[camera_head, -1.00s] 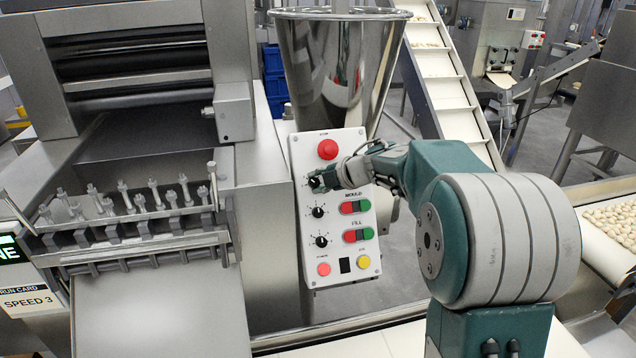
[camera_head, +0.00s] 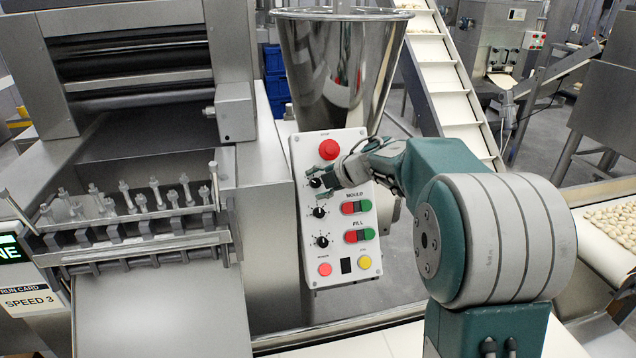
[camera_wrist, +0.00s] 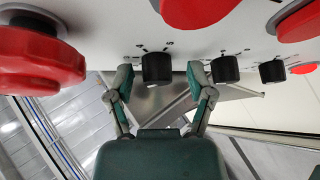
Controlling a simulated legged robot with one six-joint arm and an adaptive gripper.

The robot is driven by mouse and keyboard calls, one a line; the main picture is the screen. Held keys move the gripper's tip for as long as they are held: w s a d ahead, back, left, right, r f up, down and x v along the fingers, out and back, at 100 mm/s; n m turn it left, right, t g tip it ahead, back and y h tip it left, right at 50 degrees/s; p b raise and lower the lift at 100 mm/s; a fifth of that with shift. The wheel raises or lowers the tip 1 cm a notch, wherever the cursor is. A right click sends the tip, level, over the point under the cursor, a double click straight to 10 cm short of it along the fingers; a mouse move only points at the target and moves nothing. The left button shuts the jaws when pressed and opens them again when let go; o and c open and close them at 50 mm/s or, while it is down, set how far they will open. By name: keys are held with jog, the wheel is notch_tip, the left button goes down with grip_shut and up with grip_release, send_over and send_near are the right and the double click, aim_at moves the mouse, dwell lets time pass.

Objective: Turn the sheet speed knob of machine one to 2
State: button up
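The white control panel (camera_head: 298,165) stands in front of the steel hopper. Its top black knob (camera_head: 315,183) is level with my gripper (camera_head: 323,182). In the wrist view this knob (camera_wrist: 157,68) sits between my two spread fingertips, with a gap on each side. My gripper is open and holds nothing. The knob's pointer direction is too small to tell, and its label is hidden. Two more black knobs, a middle one (camera_head: 320,212) and a lower one (camera_head: 321,241), sit below it.
A red stop button (camera_head: 328,149) sits just above the top knob; it is large in the wrist view (camera_wrist: 38,60). A run card (camera_head: 32,300) reading SPEED 3 is at left.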

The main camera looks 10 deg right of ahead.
jog(key=shift+r, duration=0.15)
jog(key=shift+s+d+r, duration=0.15)
jog(key=shift+d, duration=0.05)
jog(key=v, duration=1.1)
jog(key=shift+s, duration=0.15)
